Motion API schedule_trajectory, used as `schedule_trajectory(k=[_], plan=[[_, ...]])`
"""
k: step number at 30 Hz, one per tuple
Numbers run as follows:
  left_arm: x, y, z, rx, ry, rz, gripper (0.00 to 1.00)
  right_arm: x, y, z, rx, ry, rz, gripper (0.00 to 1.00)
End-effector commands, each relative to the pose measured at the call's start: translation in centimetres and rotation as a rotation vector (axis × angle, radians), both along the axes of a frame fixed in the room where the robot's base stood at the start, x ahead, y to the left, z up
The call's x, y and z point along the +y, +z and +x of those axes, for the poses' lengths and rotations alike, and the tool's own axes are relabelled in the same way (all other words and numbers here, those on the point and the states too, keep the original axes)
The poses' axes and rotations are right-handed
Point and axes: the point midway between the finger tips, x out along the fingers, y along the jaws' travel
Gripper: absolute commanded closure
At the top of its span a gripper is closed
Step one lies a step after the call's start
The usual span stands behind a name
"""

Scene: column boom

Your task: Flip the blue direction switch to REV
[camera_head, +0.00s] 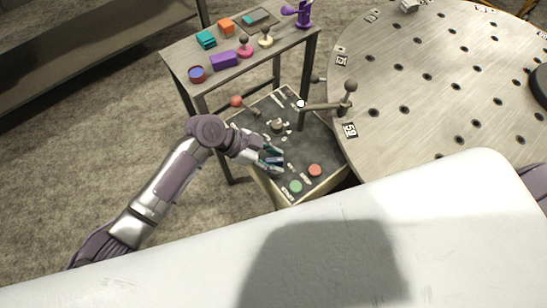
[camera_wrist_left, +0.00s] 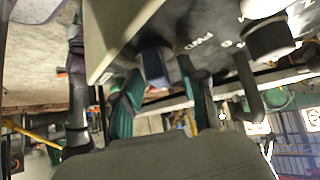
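The control panel (camera_head: 321,148) has a dark sloping top and stands beside the round table. My left gripper (camera_head: 272,159) is at the panel's near left part, left of the red button. In the left wrist view, the blue switch (camera_wrist_left: 153,62) projects from the panel close to a white FWD label. The teal fingertips of my left gripper (camera_wrist_left: 158,80) are apart, with the blue switch showing between them. I cannot tell whether either finger touches it. In the head view the gripper mostly hides the switch. The REV label cannot be made out. My right gripper is not in view.
The panel also carries a red button (camera_head: 315,170), a green button (camera_head: 296,186), a grey knob (camera_head: 278,126) and a red-knobbed lever (camera_head: 236,101). A side table (camera_head: 262,68) with coloured items stands behind. The round perforated table (camera_head: 430,90) is at right.

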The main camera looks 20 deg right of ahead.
Motion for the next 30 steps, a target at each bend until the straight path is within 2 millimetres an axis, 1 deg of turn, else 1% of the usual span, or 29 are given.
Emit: schedule_trajectory(k=[5,8,11,18,22,27,30], plan=[[0.0,0.0,0.0,0.001,0.001,-0.001,0.58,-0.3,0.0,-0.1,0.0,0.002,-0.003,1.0],[0.4,0.4,0.2,-0.001,0.001,0.0,0.58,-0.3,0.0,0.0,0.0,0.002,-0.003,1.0],[1.4,1.4,0.5,-0.002,0.002,0.0,0.58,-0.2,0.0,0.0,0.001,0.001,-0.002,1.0],[4.9,5.0,1.5,-0.004,0.002,0.001,0.58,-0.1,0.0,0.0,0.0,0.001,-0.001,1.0],[6.6,6.7,1.9,-0.003,0.001,0.001,0.58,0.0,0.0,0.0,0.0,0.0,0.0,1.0],[7.8,8.1,2.3,-0.001,0.001,0.001,0.58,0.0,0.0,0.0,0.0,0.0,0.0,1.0],[8.1,8.4,2.3,0.0,0.0,0.0,0.58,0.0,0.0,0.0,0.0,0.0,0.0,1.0]])
